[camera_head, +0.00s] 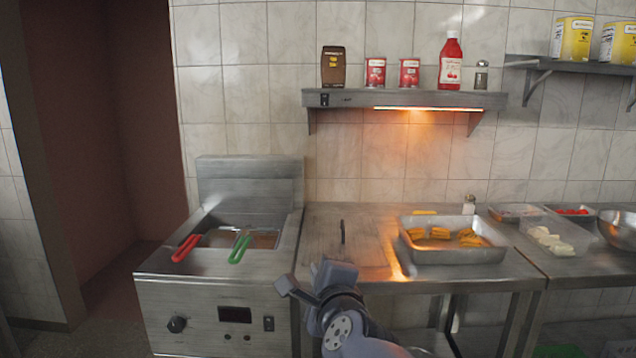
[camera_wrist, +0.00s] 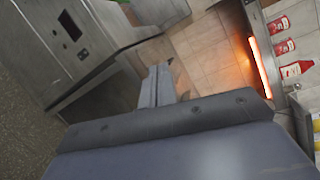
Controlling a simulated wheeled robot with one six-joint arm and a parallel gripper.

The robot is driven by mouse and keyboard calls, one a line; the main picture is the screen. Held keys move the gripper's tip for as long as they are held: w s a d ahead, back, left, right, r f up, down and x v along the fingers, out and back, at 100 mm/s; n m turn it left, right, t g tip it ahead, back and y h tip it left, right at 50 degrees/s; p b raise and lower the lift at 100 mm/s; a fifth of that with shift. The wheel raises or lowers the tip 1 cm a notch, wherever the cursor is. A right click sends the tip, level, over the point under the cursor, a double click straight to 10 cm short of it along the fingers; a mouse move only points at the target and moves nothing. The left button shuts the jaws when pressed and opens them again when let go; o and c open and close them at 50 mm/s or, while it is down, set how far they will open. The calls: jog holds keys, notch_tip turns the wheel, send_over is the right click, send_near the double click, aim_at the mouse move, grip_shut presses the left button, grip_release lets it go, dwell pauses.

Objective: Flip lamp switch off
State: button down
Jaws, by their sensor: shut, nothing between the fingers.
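The lamp switch (camera_head: 324,99) is a small dark rocker at the left end of the front edge of the steel wall shelf (camera_head: 360,98). Its position is too small to read. The heat lamp (camera_head: 420,109) under the shelf glows orange, and it also shows as a bright strip in the wrist view (camera_wrist: 263,62). My gripper (camera_head: 335,272) is low in front of the worktable, well below the shelf and switch. In the wrist view its fingers (camera_wrist: 156,86) are together and empty. The switch cannot be made out in the wrist view.
A fryer (camera_head: 220,285) with red and green basket handles stands left. A steel tray (camera_head: 460,255) of yellow food sits on the worktable (camera_head: 325,250). A thin dark upright object (camera_head: 342,232) is near my gripper. Bottles and cans, including a ketchup bottle (camera_head: 450,62), stand on the shelf.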

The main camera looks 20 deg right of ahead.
jog(key=d+r+m+h+p, duration=0.2)
jog(key=r+m+p, duration=0.1)
jog(key=r+m, duration=0.3)
jog(key=d+r+m+t+h+p, duration=0.1)
jog(key=d+r+m+h+p, duration=0.1)
jog(key=r+m, duration=0.4)
jog(key=d+r+m+h+p, duration=0.2)
jog(key=r+m+p, duration=0.3)
jog(key=r, duration=0.9)
jog(key=shift+d+m+t+h, duration=0.3)
jog(key=shift+m+h, duration=0.1)
jog(key=shift+m, duration=0.3)
